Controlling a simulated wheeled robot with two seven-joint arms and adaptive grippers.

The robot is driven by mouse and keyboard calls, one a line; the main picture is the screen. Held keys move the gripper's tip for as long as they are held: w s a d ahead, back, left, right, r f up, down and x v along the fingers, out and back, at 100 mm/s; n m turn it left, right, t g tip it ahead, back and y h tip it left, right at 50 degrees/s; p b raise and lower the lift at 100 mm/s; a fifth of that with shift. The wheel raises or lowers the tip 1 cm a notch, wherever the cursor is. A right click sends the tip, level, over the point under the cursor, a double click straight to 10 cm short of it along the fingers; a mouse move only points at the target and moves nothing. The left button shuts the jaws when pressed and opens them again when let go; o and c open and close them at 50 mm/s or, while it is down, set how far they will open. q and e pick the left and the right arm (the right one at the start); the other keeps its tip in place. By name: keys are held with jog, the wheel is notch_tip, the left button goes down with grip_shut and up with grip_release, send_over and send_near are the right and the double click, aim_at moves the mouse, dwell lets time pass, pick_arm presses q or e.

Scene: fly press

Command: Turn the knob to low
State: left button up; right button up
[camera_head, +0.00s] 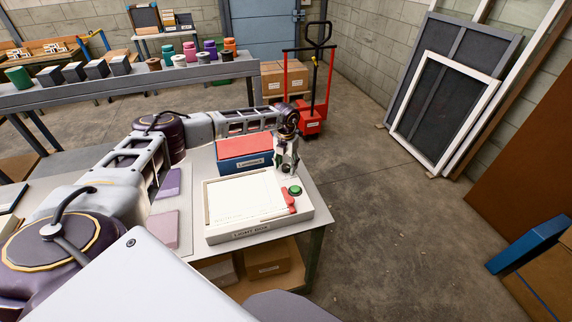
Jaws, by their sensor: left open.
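A white light box (222,208) with a label on its front lies on the table. Near its right edge is a round green knob (295,190), with a red part (290,205) just in front of it. The knob's setting is too small to read. My left gripper (287,173) points down at the box's back right corner, just behind the green knob. It is open and looks empty; whether a fingertip touches the box or knob I cannot tell. My right gripper is not in view.
A blue box with a red top (245,146) stands behind the light box, close to my left gripper. Purple pads (163,228) lie to the left. The table's right edge is near the light box. Cardboard boxes (268,262) sit underneath.

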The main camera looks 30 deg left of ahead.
pick_arm(q)
jog(key=shift+f, duration=0.2)
jog(key=c, duration=1)
